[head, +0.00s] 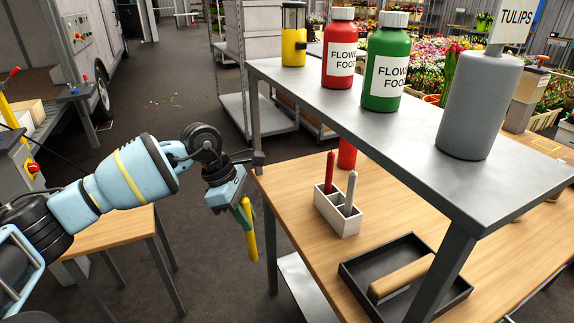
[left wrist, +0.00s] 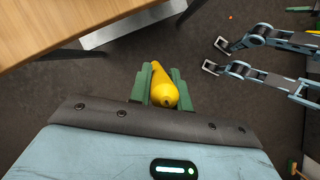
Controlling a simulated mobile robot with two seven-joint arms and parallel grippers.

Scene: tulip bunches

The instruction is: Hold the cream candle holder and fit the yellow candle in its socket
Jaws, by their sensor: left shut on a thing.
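My left gripper (head: 246,212) is shut on the yellow candle (head: 249,238), which hangs steeply down over the floor, left of the workbench. In the left wrist view the yellow candle (left wrist: 163,90) lies between the green fingers of my left gripper (left wrist: 160,82), its rounded end facing the camera. My right gripper does not show clearly in these frames.
A grey shelf (head: 420,135) above holds a red bottle (head: 338,62), a green bottle (head: 385,75) and a lantern (head: 293,45).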

